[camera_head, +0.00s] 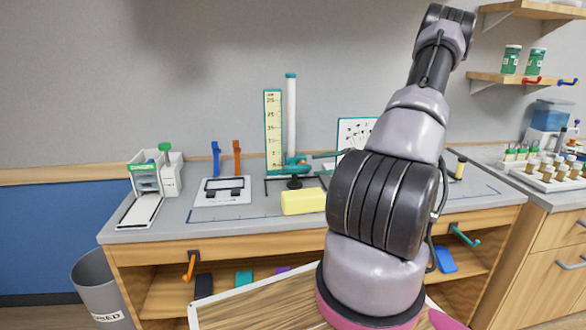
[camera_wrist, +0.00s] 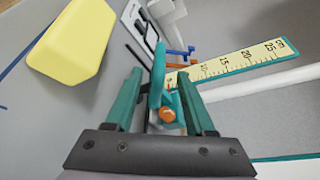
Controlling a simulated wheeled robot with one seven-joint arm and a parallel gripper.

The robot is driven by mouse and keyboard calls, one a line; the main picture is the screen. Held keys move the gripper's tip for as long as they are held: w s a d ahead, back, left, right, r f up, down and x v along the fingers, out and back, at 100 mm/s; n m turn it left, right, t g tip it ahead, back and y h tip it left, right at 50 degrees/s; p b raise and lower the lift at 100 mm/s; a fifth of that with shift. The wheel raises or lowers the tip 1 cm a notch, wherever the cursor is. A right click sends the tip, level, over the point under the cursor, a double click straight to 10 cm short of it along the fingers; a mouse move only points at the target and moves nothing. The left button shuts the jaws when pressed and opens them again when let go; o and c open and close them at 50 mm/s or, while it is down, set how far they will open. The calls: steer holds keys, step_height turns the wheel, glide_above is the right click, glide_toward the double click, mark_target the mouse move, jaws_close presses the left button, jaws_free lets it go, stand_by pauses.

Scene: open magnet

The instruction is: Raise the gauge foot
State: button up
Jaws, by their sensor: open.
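The height gauge stands at the back middle of the bench, with a yellow scale (camera_head: 273,130) beside a white upright post (camera_head: 291,115). Its teal gauge foot (camera_head: 297,163) sits low on the post, above a dark round piece. In the wrist view the scale (camera_wrist: 240,62) runs off to the right. A teal part with an orange knob (camera_wrist: 167,114), seemingly the gauge foot, shows between the fingertips of my gripper (camera_wrist: 165,88). My gripper is open, with a finger on each side of that part; I cannot tell whether either touches it. My arm hides part of the bench.
A yellow block (camera_head: 304,201) lies in front of the gauge. A whiteboard (camera_head: 354,132) stands right. Vial racks (camera_head: 550,172) are farther right.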

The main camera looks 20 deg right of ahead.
mark_target(304, 166)
steer(key=x, duration=0.8)
steer(key=shift+w+a+f, duration=0.1)
steer(key=shift+a, duration=0.05)
jaws_close()
stand_by(1.1)
